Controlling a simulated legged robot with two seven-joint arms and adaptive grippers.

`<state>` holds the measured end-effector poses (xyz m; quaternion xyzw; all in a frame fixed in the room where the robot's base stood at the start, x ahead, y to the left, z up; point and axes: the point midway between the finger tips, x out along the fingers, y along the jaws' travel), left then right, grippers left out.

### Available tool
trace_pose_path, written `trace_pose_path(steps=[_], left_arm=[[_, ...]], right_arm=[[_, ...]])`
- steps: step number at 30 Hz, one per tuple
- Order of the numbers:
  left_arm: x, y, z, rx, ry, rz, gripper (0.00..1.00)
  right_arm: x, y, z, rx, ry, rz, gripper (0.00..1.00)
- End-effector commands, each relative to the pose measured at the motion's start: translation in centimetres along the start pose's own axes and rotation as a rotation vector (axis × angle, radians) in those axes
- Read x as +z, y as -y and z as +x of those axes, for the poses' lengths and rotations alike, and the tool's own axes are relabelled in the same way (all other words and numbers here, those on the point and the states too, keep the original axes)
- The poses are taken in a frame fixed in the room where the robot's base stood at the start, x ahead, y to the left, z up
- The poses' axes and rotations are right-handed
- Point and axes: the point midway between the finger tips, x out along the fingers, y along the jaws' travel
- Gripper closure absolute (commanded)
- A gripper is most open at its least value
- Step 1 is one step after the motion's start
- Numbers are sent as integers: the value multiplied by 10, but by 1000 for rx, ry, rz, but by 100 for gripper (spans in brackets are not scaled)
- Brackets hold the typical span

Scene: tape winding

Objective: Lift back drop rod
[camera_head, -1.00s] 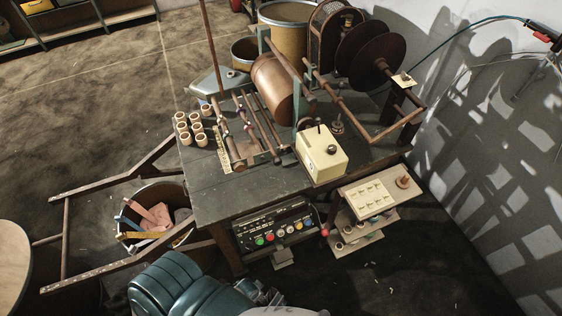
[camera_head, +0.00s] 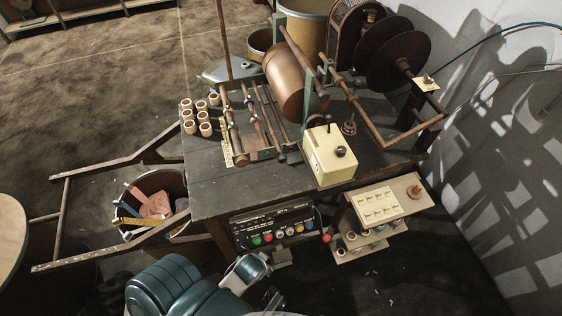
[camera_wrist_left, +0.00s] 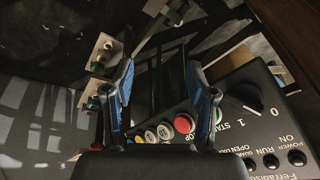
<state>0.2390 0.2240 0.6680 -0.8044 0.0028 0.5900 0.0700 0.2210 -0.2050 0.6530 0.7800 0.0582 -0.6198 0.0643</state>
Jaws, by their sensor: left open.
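The winding machine stands on the dark workbench (camera_head: 230,192) in the head view. Several thin brown rods (camera_head: 268,115) lie side by side across its frame, left of the copper-coloured drum (camera_head: 284,82). I cannot tell for certain which is the back drop rod. My left arm comes in at the bottom, low in front of the bench and well away from the rods. In the left wrist view my left gripper (camera_wrist_left: 162,72) is open and empty, its blue-edged fingers apart, over the control panel (camera_wrist_left: 255,115). My right gripper is not in view.
The control panel with coloured buttons (camera_head: 276,228) sits below the bench front. A cream box (camera_head: 330,158) with a dark knob stands on the bench's front right. Several wooden spools (camera_head: 205,129) stand at left. A wooden frame and bin flank the bench. The bench's front-left top is clear.

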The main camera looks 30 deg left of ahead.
Motion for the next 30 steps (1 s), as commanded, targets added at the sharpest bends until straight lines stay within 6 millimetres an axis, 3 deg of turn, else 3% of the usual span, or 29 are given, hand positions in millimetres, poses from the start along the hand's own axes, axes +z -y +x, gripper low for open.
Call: trace_pose_path(steps=[5, 8, 12, 16, 21, 25, 30], left_arm=[[-42, 21, -36, -198, -173, -134, 44], [-68, 33, -55, -306, -300, -212, 44], [-113, 44, -94, -458, -558, -318, 44], [-151, 42, -142, -553, -832, -381, 44], [-176, 30, -189, -597, -1068, -404, 44], [-184, 27, -201, -607, -1127, -406, 44], [-200, 40, -197, -609, -1132, -405, 44]], right_arm=[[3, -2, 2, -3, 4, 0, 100], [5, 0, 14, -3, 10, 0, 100], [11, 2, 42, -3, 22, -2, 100], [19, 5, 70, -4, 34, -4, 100], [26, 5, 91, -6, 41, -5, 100], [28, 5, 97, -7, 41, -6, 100], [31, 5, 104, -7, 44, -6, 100]])
